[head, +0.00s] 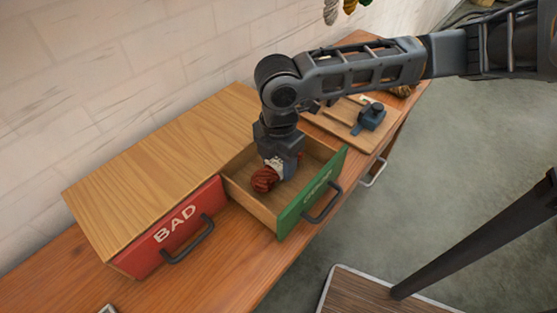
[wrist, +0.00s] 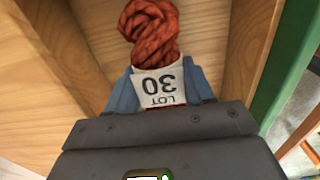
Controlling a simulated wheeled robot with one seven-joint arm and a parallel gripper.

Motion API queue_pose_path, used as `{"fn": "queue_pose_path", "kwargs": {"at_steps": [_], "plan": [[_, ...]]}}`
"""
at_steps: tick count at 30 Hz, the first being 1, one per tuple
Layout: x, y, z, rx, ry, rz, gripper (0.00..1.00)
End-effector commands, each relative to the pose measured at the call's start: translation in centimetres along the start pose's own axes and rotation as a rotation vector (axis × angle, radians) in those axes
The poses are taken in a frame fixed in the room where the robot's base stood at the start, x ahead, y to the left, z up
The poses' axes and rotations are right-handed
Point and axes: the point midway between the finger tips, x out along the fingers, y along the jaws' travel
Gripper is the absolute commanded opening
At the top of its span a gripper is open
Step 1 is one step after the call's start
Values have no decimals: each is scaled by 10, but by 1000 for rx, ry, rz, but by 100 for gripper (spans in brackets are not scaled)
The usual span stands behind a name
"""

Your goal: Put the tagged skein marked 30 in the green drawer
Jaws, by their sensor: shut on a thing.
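The tagged skein (wrist: 150,38) is a red-orange twist of wool with a white tag reading "LOT 30" in the wrist view. The same skein (head: 264,179) shows in the head view, over the inside of the open green drawer (head: 310,198). My gripper (wrist: 163,88) is shut on the skein at its tag; it also shows in the head view (head: 276,168). The gripper points down between the drawer's walls. I cannot tell whether the skein touches the drawer floor. The drawer's word is partly unclear.
A red drawer (head: 172,227) marked "BAD" stands shut to the left, under a wooden top (head: 165,150). Several skeins hang at the top (head: 349,6). A dark-topped surface (head: 362,295) is at the bottom.

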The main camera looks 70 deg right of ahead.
Motion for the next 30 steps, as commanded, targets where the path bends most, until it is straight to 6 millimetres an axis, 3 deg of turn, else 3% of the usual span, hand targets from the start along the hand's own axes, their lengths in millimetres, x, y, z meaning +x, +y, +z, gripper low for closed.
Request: {"fn": "queue_pose_path", "kwargs": {"at_steps": [20, 21, 28, 30], "plan": [[12, 0, 0, -1, 0, 0, 18], [12, 0, 0, -1, 0, -1, 56], [12, 0, 0, -1, 0, 0, 78], [12, 0, 0, -1, 0, -1, 78]]}}
